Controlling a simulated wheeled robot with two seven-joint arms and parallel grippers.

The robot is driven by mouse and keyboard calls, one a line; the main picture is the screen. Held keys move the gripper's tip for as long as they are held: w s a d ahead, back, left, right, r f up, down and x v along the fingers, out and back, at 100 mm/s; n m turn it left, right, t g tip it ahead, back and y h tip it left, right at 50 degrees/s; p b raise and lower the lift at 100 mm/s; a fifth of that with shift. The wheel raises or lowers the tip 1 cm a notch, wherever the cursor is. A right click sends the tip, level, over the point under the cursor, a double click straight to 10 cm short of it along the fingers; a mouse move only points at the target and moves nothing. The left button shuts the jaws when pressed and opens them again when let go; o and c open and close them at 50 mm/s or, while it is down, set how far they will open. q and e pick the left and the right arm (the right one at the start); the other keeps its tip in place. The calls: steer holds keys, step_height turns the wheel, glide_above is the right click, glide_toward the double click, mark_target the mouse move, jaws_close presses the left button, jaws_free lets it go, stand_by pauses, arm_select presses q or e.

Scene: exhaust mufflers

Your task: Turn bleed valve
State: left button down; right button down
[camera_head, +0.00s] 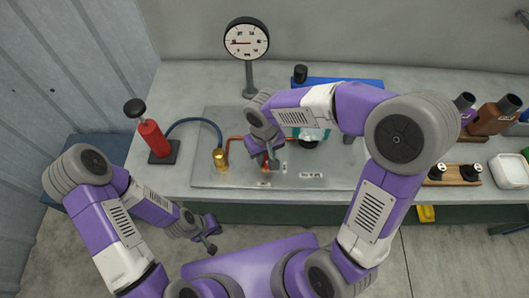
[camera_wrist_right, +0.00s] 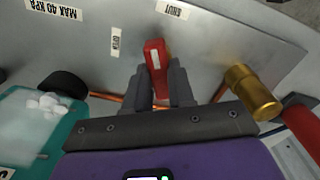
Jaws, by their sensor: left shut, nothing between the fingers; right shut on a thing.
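The bleed valve's red handle (camera_wrist_right: 155,58) stands out between my right gripper's fingers in the right wrist view. My right gripper (camera_wrist_right: 161,82) is shut on this handle, over the metal plate (camera_wrist_right: 215,45). An "OPEN" label (camera_wrist_right: 115,42) is left of the handle and a "SHUT" label (camera_wrist_right: 172,10) lies beyond its end. In the head view my right gripper (camera_head: 268,163) is low over the plate, and only a little red shows at it. My left gripper (camera_head: 210,245) is shut and empty, in front of the bench. The pressure gauge (camera_head: 246,38) stands behind the plate.
A red hand pump (camera_head: 153,138) with a blue hose stands left of the plate. A brass fitting (camera_head: 220,159) and copper pipe are close to my right gripper. A teal container (camera_wrist_right: 40,135) with white pieces is on the other side.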

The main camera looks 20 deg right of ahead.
mark_target(265, 157)
steer(key=n+p, duration=0.2)
steer(key=n, duration=0.4)
steer(key=shift+r, duration=0.15)
steer(key=n+p, duration=0.3)
steer(key=n, duration=0.3)
steer(key=shift+n, duration=0.3)
steer(key=c, duration=1)
jaws_free()
steer(key=shift+o, duration=0.2)
step_height(265, 157, up, 7)
steer(key=shift+r+p, duration=0.2)
steer(key=shift+p, duration=0.85)
